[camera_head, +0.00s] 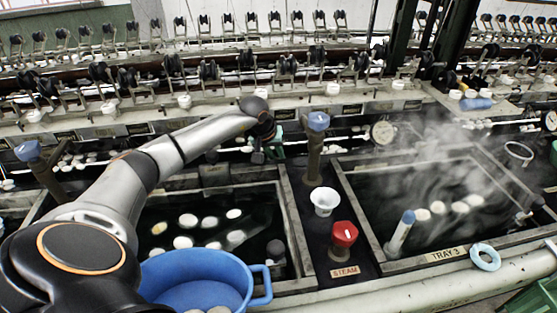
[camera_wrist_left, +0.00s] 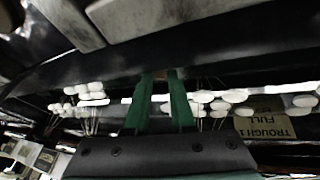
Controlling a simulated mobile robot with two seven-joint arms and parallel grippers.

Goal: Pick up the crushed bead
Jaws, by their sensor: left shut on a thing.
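My left arm reaches across the left basin (camera_head: 291,225) to the far bench, and my left gripper (camera_head: 271,148) is small and partly hidden by its own wrist in the head view. In the left wrist view, its two green fingers (camera_wrist_left: 162,85) are close together. A small brownish thing (camera_wrist_left: 161,73) shows between their tips. It is too small and dark to tell whether it is the crushed bead. I cannot make out a crushed bead elsewhere. My right gripper is not in view.
White cocoons (camera_head: 183,242) float in the left basin. A blue pot (camera_head: 190,262) stands in front. A white cup (camera_head: 325,200) and red steam knob (camera_head: 343,236) sit between basins. Steam rises from the right basin (camera_head: 362,222). A "TROUGH 1 FULL" label (camera_wrist_left: 264,127) shows beside the fingers.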

